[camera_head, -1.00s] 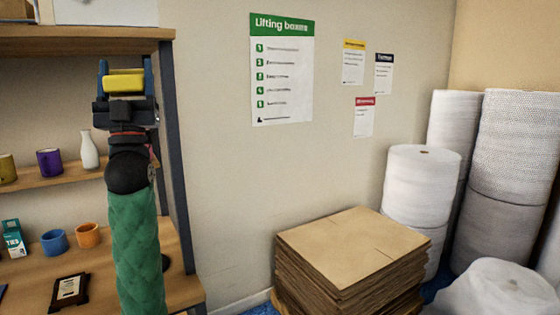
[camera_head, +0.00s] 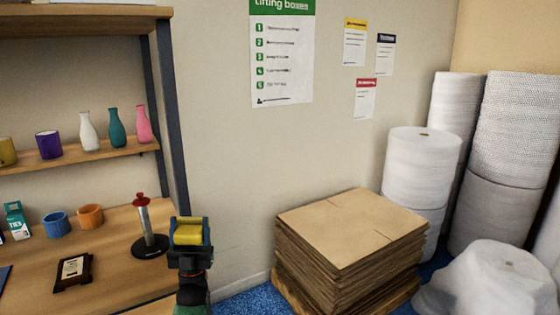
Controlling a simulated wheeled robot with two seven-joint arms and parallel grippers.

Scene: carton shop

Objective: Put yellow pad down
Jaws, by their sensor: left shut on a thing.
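The yellow pad (camera_head: 188,234) is a small yellow block at the lower left of centre in the head view. My left gripper (camera_head: 189,226) is shut on it, with a blue finger on either side. The gripper and pad show in front of the right end of the wooden bench (camera_head: 110,262). I cannot tell how high above the bench the pad is. My right gripper is not in view.
A stand with a red knob (camera_head: 145,225) is close left of my gripper. A plaque (camera_head: 73,270), orange mug (camera_head: 90,216) and blue mug (camera_head: 56,224) are on the bench. A shelf above holds bottles (camera_head: 115,128). Stacked cardboard (camera_head: 350,230) and wrap rolls (camera_head: 420,170) stand right.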

